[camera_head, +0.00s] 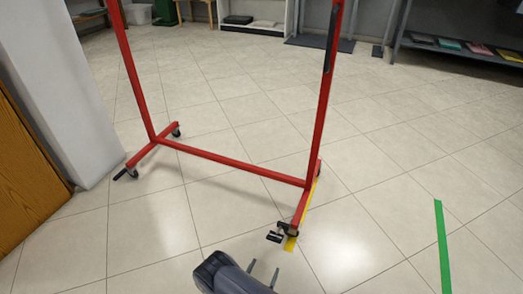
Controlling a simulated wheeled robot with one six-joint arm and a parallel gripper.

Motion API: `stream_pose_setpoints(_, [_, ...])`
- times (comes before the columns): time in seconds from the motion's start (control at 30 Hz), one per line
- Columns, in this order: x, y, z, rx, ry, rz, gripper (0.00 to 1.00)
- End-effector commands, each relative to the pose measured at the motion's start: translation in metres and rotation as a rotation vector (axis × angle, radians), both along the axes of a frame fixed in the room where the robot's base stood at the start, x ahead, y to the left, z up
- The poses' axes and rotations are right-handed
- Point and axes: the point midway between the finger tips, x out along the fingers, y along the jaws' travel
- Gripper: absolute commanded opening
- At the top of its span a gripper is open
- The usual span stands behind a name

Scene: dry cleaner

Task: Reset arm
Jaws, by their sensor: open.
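My gripper (264,274) is at the bottom middle of the head view, low in the frame. Its two thin fingers are apart and nothing shows between them. The dark end of my arm runs off the bottom edge, so the rest of the arm is hidden.
A red wheeled rack (235,166) stands just beyond my gripper, its near right caster close by. A white pillar (62,90) and wooden panel (28,165) are at the left. Shelves (460,50) stand at the back right. Green tape (442,245) marks open tiled floor at the right.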

Motion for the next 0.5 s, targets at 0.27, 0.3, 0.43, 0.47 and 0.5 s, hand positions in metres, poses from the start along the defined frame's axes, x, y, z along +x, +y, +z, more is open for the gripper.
stream_pose_setpoints(0.27, [0.022, -0.008, 0.060, 0.062, -0.012, -0.131, 0.76])
stream_pose_setpoints(0.3, [0.024, -0.009, 0.067, 0.070, -0.014, -0.149, 0.76])
stream_pose_setpoints(0.43, [0.030, -0.014, 0.087, 0.094, -0.016, -0.199, 0.76])
stream_pose_setpoints(0.47, [0.031, -0.015, 0.091, 0.098, -0.016, -0.208, 0.76])
stream_pose_setpoints(0.5, [0.033, -0.016, 0.095, 0.103, -0.017, -0.219, 0.76])
